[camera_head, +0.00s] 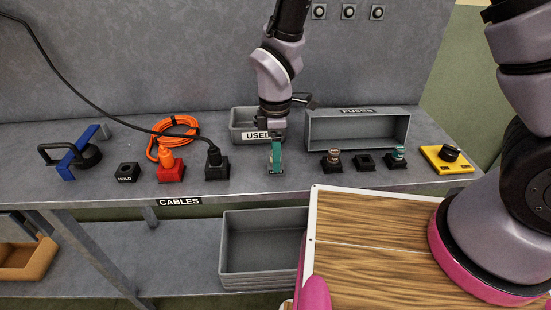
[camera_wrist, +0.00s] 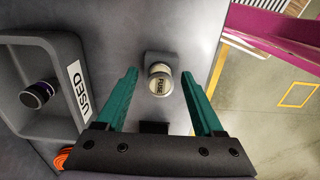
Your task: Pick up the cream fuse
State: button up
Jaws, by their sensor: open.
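The cream fuse (camera_wrist: 160,86) stands on a small grey base on the bench, its round top labelled FUSE facing the wrist camera. My gripper (camera_wrist: 159,75) is open, with one teal finger to each side of the fuse in the picture. I see gaps between the fuse and both fingers, and nothing is held. In the head view my gripper (camera_head: 276,155) points down at the bench, in front of the USED bin's right part. There the fingers hide the fuse.
The USED bin (camera_wrist: 15,110) beside the fuse holds a dark fuse with a purple band (camera_wrist: 38,94). The FUSES bin (camera_head: 320,128) stands behind two fuses in black holders (camera_head: 332,160) (camera_head: 396,158) and an empty-looking holder (camera_head: 364,162). Cable plugs (camera_head: 171,170) stand left.

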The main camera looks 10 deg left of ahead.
grip_shut()
notch_tip(320, 180, up, 10)
jog(key=shift+f, duration=1.35)
